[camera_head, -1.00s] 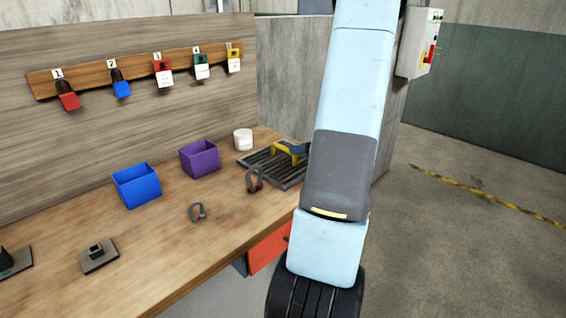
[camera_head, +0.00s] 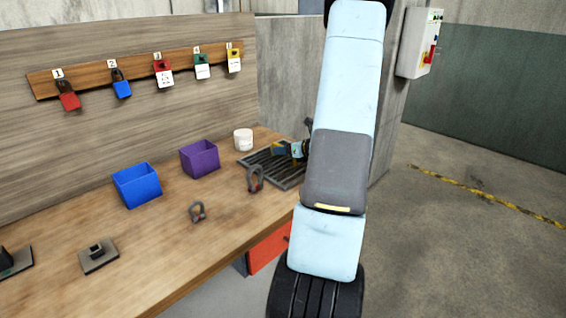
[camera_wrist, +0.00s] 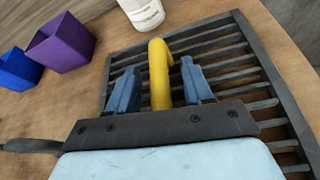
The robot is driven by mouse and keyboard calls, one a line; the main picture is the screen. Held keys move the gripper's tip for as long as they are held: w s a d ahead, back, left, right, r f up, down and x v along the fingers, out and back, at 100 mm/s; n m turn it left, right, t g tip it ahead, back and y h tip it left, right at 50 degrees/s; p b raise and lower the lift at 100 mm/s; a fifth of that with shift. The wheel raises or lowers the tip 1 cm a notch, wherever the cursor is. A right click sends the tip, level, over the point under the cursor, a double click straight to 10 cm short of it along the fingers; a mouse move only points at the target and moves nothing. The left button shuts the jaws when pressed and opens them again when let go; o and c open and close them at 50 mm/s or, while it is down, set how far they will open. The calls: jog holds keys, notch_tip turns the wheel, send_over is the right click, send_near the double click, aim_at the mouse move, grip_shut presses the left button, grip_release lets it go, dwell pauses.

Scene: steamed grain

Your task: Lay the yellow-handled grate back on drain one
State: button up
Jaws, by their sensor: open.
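The dark slatted grate (camera_head: 262,168) lies flat on the far right of the wooden bench, and it fills much of the wrist view (camera_wrist: 262,72). Its yellow handle (camera_wrist: 160,78) stands up from the slats. My gripper (camera_wrist: 159,68) is open, with one blue finger on each side of the handle. A gap shows between the handle and each finger. In the head view my gripper (camera_head: 291,149) is low over the grate, and hides most of the handle; my arm covers the grate's right side. I cannot make out a drain marked one.
A white tub (camera_head: 243,140) stands just behind the grate. A purple bin (camera_head: 199,159) and a blue bin (camera_head: 137,186) are to its left. Shackles (camera_head: 255,179) lie on the bench in front. Padlocks hang on a wall rail (camera_head: 138,70).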

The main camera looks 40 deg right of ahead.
jog(key=shift+c, duration=0.4)
grip_shut()
